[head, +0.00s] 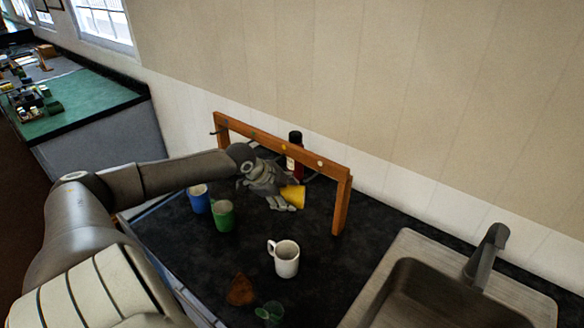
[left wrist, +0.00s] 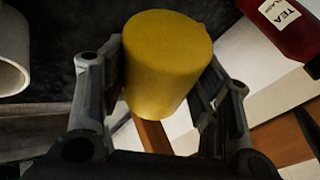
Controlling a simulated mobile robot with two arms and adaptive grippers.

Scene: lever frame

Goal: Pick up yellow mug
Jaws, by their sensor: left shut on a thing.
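The yellow mug (head: 294,196) is in my left gripper (head: 282,190), in front of the wooden lever frame (head: 342,205) on the dark counter. In the left wrist view the yellow mug (left wrist: 165,65) fills the space between the two fingers of my left gripper (left wrist: 165,90), which is shut on its sides. The mug appears tilted, and its handle cannot be made out. Whether the mug touches the counter is hard to tell. My right gripper is not in view.
A blue mug (head: 199,202), a green mug (head: 223,217) and a white mug (head: 286,262) stand on the counter (head: 330,275). A brown item (head: 241,290) and a green glass (head: 270,313) are at the front. A red tea bottle (head: 295,150) stands behind the frame. A sink (head: 430,290) is at right.

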